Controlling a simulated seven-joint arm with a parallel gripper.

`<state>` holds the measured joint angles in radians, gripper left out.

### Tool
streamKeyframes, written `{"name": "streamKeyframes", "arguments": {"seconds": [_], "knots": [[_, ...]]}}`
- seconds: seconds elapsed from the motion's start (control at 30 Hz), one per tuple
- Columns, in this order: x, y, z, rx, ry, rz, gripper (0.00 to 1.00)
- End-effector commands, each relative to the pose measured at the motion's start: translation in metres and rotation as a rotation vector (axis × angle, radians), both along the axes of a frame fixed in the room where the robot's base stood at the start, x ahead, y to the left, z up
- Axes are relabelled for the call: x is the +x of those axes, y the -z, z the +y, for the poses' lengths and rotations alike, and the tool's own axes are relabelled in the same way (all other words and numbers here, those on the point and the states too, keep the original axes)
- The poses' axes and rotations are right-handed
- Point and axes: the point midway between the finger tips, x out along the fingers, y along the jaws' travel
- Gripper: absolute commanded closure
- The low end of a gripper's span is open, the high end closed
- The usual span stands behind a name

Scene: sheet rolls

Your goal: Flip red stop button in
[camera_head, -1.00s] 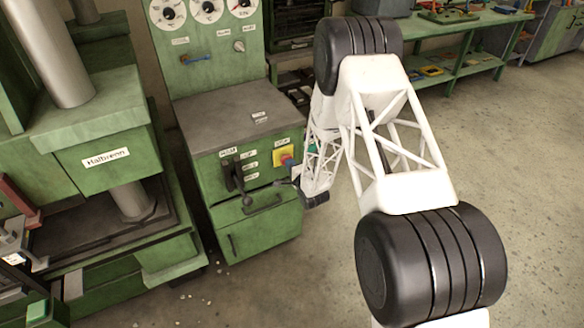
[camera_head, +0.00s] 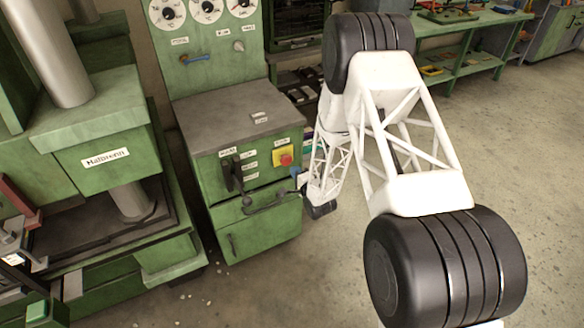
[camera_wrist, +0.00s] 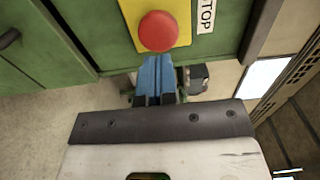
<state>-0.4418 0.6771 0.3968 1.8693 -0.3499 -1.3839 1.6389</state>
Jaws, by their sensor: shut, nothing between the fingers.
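The red stop button (camera_head: 286,160) sits on a yellow plate (camera_head: 279,153) at the upper right of the green cabinet's front. In the wrist view the red button (camera_wrist: 158,31) is a round mushroom head in front of the yellow plate (camera_wrist: 183,12), with a "STOP" label (camera_wrist: 207,15) beside it. My gripper (camera_wrist: 156,60) shows blue fingers shut together, with nothing between them. Their tips lie just below the button in the wrist view; I cannot tell whether they touch it. In the head view my gripper (camera_head: 295,174) is small, just below and right of the button.
The green control cabinet (camera_head: 262,248) has a black lever (camera_head: 228,177) left of the button and a dark handle (camera_head: 272,200) below. A green press (camera_head: 90,140) stands at the left. Open floor (camera_head: 545,170) lies to the right.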

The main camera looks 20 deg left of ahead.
Motion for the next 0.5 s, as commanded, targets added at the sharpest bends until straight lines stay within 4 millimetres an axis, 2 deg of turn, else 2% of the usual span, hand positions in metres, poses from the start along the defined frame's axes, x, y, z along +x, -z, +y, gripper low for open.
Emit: {"name": "streamKeyframes", "arguments": {"seconds": [0.5], "knots": [[-0.055, 0.001, -0.055, -0.001, 0.002, 0.003, 1.0]]}}
